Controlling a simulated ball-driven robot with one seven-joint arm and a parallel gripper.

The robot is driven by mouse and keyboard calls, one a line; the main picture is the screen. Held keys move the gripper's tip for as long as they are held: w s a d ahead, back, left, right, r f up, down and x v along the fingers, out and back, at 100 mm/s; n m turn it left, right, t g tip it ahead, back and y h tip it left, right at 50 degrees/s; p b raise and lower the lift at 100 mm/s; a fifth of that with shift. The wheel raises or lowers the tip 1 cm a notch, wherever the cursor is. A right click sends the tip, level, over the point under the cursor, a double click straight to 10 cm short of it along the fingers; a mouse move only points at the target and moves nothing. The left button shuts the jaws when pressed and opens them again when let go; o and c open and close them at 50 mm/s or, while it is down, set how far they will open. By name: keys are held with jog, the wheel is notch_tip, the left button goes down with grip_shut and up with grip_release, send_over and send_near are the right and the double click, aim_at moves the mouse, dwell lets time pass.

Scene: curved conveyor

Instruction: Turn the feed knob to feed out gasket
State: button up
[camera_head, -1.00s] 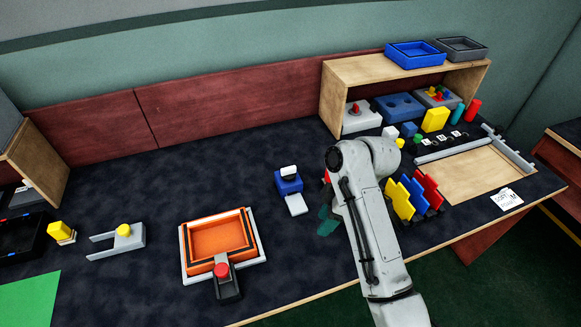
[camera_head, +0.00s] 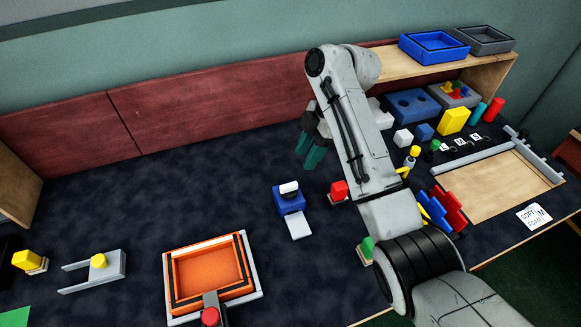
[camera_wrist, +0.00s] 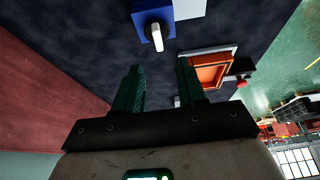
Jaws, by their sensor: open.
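The feed unit is a small blue block (camera_head: 291,205) with a white knob (camera_head: 289,188) on top and a white plate (camera_head: 299,224) at its front. No separate gasket can be told apart on the plate. In the wrist view, the blue block (camera_wrist: 141,21) and the white knob (camera_wrist: 156,36) show at the top, ahead of my fingers. My gripper (camera_head: 311,151) is open and empty, with dark green fingers, above the table behind and to the right of the feed unit. It also shows in the wrist view (camera_wrist: 162,88), apart from the knob.
An orange tray (camera_head: 212,273) on a grey base stands front left. A red block (camera_head: 339,188) sits right of the feed unit, near my arm. A wooden shelf (camera_head: 490,82) with several items stands at the right.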

aim_at(289, 184)
jog(key=x, duration=1)
jog(key=shift+w+a+f, duration=0.1)
jog(key=shift+w+f, duration=0.05)
jog(key=shift+f, duration=0.2)
grip_shut()
